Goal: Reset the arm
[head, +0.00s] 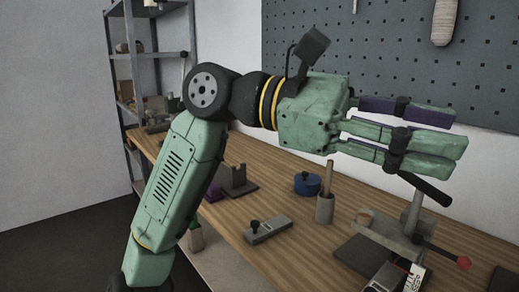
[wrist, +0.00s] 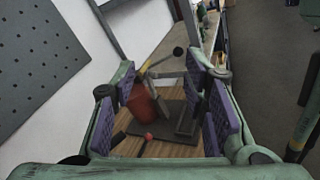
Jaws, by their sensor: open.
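My gripper (head: 440,138) is at the upper right of the head view, raised above the workbench and pointing right. Its green fingers with purple pads are spread apart. In the wrist view, the pads of my gripper (wrist: 165,88) stand on either side of an empty gap. Nothing is held between them. Through the gap, a red rounded object (wrist: 143,108) and a grey device with dark lever arms (wrist: 180,72) show beyond the fingers.
The wooden bench (head: 292,262) carries a metal plane (head: 268,230), a blue round tin (head: 307,185), a cup with a wooden handle (head: 325,209) and a grey stand with a red-knobbed lever (head: 408,240) below my gripper. A pegboard (head: 385,60) rises behind; shelving (head: 150,50) stands left.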

